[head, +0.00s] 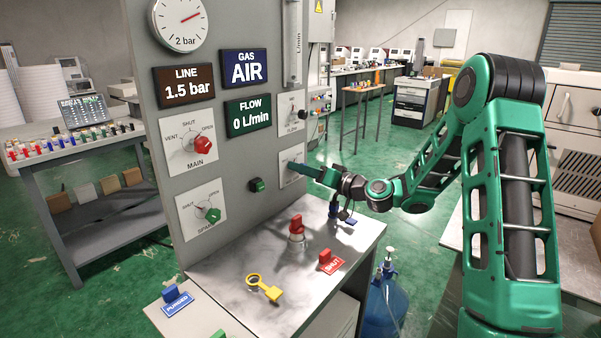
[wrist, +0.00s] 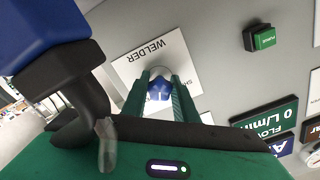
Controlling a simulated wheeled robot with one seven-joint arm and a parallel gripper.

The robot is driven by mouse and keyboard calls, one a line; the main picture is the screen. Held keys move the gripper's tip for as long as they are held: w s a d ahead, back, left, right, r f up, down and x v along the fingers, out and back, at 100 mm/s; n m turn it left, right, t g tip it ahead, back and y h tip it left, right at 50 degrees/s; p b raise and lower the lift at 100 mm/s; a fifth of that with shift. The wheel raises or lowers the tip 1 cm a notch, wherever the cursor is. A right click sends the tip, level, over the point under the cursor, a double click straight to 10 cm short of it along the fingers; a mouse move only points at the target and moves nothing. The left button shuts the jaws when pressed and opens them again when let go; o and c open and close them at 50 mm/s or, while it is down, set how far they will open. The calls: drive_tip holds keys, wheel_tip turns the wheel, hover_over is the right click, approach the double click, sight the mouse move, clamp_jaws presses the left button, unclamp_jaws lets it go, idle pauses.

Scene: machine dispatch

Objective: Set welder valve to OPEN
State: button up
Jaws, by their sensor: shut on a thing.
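The welder valve is a blue knob (wrist: 159,88) on a white plate marked WELDER (wrist: 137,66) in the wrist view. Part of a SHUT mark shows beside the fingers. The fingers hide the rest of the plate's marks, so I cannot tell which position the knob points to. My gripper (wrist: 162,93) is shut on the blue knob, one finger on each side. In the head view my gripper (head: 302,169) reaches the panel's right side, in front of the welder plate (head: 289,158), and covers the knob.
Left on the panel are the MAIN valve (head: 203,146) with a red knob and the SPARE valve (head: 208,213) with a green one. The FLOW display (head: 248,117) reads 0 L/min. A red SHUT tag (head: 331,264) and yellow key (head: 265,288) lie on the bench below.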

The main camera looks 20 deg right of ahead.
drive_tip(key=shift+d+m, duration=0.2)
drive_tip(key=shift+m, duration=1.8)
drive_tip(key=shift+f, duration=0.1)
drive_tip(key=o, duration=1.1)
drive_tip(key=shift+w, duration=0.1)
drive_tip(key=shift+c, duration=0.2)
drive_tip(key=shift+a, duration=0.1)
drive_tip(key=v, duration=1)
drive_tip(key=shift+s+d, duration=0.25)
drive_tip(key=shift+s, duration=0.05)
